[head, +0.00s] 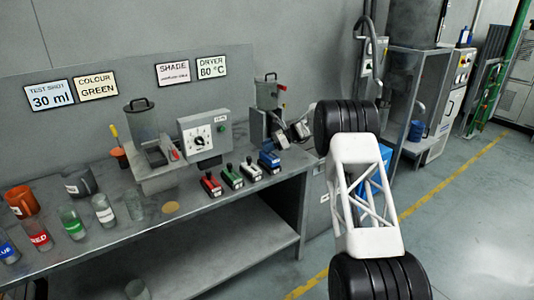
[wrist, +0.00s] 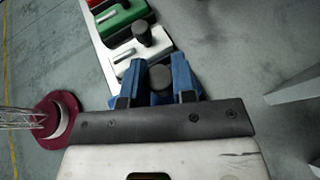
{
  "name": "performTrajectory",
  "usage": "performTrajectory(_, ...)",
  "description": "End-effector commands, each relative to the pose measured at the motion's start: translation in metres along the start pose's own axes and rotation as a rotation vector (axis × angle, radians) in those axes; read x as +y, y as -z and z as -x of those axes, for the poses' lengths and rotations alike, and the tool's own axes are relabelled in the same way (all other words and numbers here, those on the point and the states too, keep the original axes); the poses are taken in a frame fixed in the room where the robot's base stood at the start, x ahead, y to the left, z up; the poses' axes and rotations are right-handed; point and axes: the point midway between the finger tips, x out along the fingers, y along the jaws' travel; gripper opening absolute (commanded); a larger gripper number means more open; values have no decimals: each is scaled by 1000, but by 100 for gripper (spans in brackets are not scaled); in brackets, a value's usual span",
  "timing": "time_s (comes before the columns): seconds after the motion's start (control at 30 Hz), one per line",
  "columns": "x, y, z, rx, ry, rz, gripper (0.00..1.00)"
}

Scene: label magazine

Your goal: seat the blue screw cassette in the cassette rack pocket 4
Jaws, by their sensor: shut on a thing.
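The blue screw cassette (head: 270,165) is at the right end of the cassette row in the head view, beside the white cassette (head: 250,171). My gripper (wrist: 159,78) is shut on it, with blue shapes on both sides of a black knob in the wrist view. The cassette's lower part is mostly hidden there, and I cannot tell whether it is fully down in the pocket. The rack (wrist: 97,45) shows as a pale edge along the row. The white cassette (wrist: 132,52) lies just ahead of my fingers, with the green cassette (wrist: 122,17) beyond it.
The red cassette (head: 210,185) and green cassette (head: 231,177) stand further left on the bench (head: 200,215). A grey dial box (head: 204,136) and a hopper unit (head: 150,160) are behind. Cups and a mug (head: 21,201) stand at the far left.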

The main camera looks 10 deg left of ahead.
Motion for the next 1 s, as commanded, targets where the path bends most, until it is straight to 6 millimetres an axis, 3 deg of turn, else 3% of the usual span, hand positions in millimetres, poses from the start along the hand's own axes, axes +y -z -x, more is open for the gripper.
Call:
performTrajectory(0.2, -10, 0, 0, 0, 1, 1, 0)
performTrajectory(0.63, -11, 2, 0, 0, 0, 1, 0)
performTrajectory(1.0, -11, 29, -12, 0, 0, -1, 0)
